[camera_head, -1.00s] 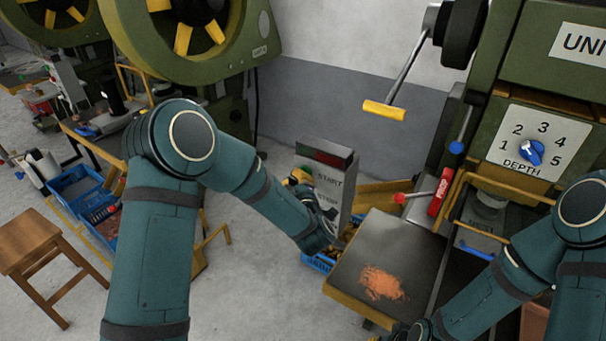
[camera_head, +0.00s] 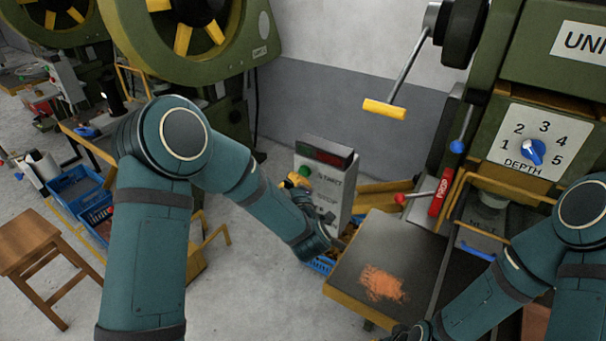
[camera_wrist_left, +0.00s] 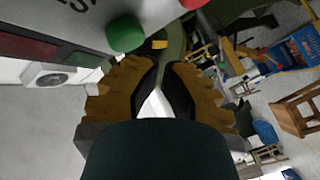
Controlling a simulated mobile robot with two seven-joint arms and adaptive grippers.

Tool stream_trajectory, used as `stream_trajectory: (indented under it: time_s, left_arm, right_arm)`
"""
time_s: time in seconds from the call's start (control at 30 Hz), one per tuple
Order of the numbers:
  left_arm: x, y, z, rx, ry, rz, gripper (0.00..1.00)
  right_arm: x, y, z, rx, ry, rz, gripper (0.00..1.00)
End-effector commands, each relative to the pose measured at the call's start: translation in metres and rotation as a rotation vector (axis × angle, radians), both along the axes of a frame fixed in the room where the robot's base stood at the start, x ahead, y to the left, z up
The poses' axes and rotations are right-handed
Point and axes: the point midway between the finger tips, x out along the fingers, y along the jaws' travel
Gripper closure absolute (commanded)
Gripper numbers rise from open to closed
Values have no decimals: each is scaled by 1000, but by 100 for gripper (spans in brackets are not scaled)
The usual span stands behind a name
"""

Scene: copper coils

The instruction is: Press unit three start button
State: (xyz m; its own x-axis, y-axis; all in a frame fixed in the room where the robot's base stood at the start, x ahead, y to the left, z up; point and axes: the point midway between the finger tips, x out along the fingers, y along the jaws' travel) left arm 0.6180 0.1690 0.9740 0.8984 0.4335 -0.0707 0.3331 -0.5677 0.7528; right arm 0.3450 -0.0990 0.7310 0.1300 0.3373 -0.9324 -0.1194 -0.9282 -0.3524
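A grey control box (camera_head: 326,192) stands beside the press, with START and STOP lettering. Its green start button (camera_head: 304,172) shows in the head view and, large, in the left wrist view (camera_wrist_left: 125,33). A red button (camera_wrist_left: 193,3) is cut off at the top of the wrist view. My left gripper (camera_head: 291,181) is just left of and below the green button in the head view. In the wrist view my left gripper (camera_wrist_left: 160,64) has its yellow-and-black fingertips drawn together, empty, with the green button apart from them.
The press with the depth dial (camera_head: 533,152) and a table (camera_head: 352,255) with copper-coloured scrap stand at the right. A yellow-handled lever (camera_head: 384,109) hangs above. A wooden stool (camera_head: 30,245) and blue crates (camera_head: 75,183) are at the left.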

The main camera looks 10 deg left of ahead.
Motion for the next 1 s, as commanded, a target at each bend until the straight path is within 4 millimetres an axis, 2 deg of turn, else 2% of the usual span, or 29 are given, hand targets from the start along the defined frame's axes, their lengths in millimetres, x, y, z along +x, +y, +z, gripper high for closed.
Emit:
stream_trajectory:
  time_s: [0.23, 0.7, 1.0]
  left_arm:
    - [-2, 1, 0, 1, 0, 0, 100]
    - [-40, 15, -1, 1, 0, 0, 100]
    - [-47, 17, 0, 0, 0, 0, 100]
  right_arm:
    - [0, 0, -1, 0, 0, 0, 100]
    - [0, 0, -13, 0, 0, 0, 100]
    - [0, 0, -14, 0, 0, 0, 100]
